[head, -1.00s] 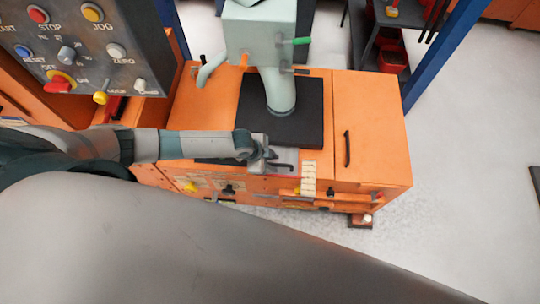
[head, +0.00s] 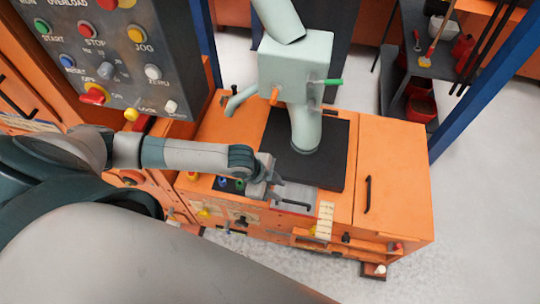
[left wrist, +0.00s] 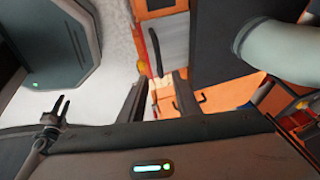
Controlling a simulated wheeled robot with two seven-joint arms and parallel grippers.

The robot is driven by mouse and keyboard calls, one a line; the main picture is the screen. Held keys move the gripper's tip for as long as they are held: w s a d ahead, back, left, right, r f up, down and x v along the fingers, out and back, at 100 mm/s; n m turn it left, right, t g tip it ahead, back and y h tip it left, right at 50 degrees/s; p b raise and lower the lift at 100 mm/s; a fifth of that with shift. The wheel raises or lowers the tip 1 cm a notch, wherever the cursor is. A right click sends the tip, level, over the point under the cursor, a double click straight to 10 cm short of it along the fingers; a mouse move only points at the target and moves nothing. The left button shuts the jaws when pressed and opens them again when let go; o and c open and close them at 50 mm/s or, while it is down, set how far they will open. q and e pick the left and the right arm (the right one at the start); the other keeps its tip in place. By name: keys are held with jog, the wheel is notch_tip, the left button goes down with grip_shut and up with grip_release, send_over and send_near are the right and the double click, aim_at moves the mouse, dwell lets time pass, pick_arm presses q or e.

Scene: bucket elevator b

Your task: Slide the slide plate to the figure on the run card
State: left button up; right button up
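The slide plate (head: 296,196) is a grey plate with a dark bar handle (head: 294,204), set in the orange housing's top at its front edge. It also shows in the left wrist view (left wrist: 170,42), with the dark handle (left wrist: 156,52) near the fingers. My left gripper (head: 279,190) is at the plate's left end, close to the handle. In the left wrist view its fingers (left wrist: 158,92) are apart with nothing gripped between them; contact with the handle cannot be told. My right gripper (left wrist: 61,106) appears small, with two prongs apart, in that view. No run card is readable.
A cream marked strip (head: 325,220) stands right of the plate. A black pad (head: 335,165) and pale green spout (head: 305,130) stand behind it. A control panel (head: 110,50) is at upper left. The floor right of the orange housing (head: 395,170) is clear.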

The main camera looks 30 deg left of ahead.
pick_arm(q)
jog(key=v, duration=0.5)
jog(key=shift+r+b, duration=0.25)
jog(key=shift+b, duration=0.1)
pick_arm(e)
jog(key=shift+d+f, duration=0.1)
jog(key=shift+f, duration=0.35)
jog(key=shift+d, duration=0.15)
